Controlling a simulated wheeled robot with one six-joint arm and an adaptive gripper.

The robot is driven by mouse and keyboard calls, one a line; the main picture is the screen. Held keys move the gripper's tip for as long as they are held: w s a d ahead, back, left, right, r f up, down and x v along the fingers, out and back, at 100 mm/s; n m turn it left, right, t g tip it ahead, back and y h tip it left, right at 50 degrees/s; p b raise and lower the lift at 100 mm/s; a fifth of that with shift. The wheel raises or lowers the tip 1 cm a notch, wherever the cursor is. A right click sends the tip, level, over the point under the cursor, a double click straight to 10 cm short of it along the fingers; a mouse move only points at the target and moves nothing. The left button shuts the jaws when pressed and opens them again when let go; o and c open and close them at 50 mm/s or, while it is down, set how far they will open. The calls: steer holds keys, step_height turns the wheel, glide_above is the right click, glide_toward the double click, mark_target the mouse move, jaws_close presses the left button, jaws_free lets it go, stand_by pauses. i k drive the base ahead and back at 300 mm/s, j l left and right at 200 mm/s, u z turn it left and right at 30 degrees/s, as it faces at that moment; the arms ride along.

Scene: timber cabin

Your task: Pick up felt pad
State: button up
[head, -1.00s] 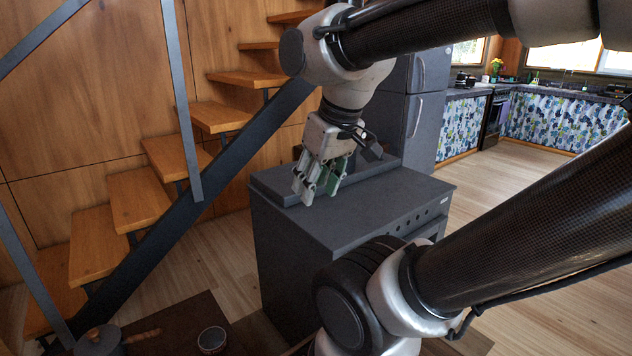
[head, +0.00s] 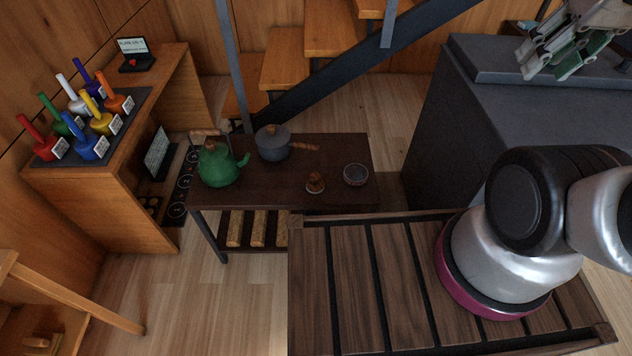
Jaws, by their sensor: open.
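No loose felt pad can be made out for certain. A flat dark mat (head: 138,98) lies under several coloured handbells on the wooden desk at the upper left; I cannot tell whether it is felt. My gripper (head: 546,62) is at the upper right, pointing down over the grey stove-like cabinet (head: 520,105). Its fingers are apart, with green on their inner side, and I see nothing held. It is far to the right of the mat. The gripper's upper part is cut off by the frame.
A low dark table (head: 330,150) holds a green kettle (head: 220,168), a grey pot (head: 272,143), a small brown object (head: 315,182) and a bowl (head: 355,174). The wooden desk (head: 165,75) carries a small display (head: 133,50). Stairs (head: 330,40) rise behind. Floor shows at lower left.

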mark_target(315, 184)
steer(key=z, duration=1)
steer(key=u, duration=1.5)
steer(key=i+j+z, duration=0.2)
steer(key=j+z, duration=0.2)
steer(key=j, duration=0.25)
steer(key=j+z, duration=0.15)
steer(key=j, duration=0.15)
steer(key=i+j, duration=0.05)
